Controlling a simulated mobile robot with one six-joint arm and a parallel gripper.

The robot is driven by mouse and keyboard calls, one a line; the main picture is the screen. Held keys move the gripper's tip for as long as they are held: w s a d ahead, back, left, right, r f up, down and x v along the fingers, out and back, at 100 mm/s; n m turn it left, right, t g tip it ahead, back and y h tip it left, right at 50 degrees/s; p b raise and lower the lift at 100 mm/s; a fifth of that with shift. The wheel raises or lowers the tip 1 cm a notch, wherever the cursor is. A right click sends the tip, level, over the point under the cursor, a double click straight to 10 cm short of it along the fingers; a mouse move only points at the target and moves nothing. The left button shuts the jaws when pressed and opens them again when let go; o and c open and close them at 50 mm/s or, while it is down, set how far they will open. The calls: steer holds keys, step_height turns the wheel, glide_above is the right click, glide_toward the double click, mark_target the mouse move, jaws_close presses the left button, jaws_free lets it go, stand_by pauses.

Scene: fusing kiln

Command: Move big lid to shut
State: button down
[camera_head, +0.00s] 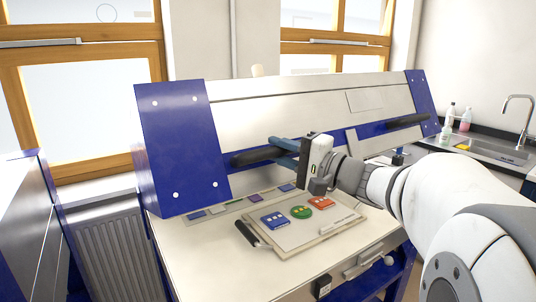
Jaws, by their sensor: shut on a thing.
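The big lid (290,98) of the kiln is a long pale panel with blue end plates. It stands tilted up and open above the pale work surface. Two black handles stick out along its lower front: a left handle (248,159) and a right handle (408,121). My gripper (278,152), with blue fingers, reaches in from the right and is shut on the left handle. The fingers hide part of that handle, and the exact contact is small in this view.
On the work surface below lies a pale board (310,232) with blue, green and red pieces and a black handle. A strip of small coloured samples (223,208) lies behind it. A sink (490,148) with bottles is at the right. A radiator (112,245) stands at the left.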

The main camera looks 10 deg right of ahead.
steer(key=c, duration=1.2)
jaws_free()
steer(key=shift+d, duration=0.1)
steer(key=v, duration=0.7)
steer(key=shift+s+d+b, duration=0.2)
steer(key=shift+s+b, duration=0.1)
steer(key=shift+b, duration=0.15)
steer(key=shift+f, duration=0.1)
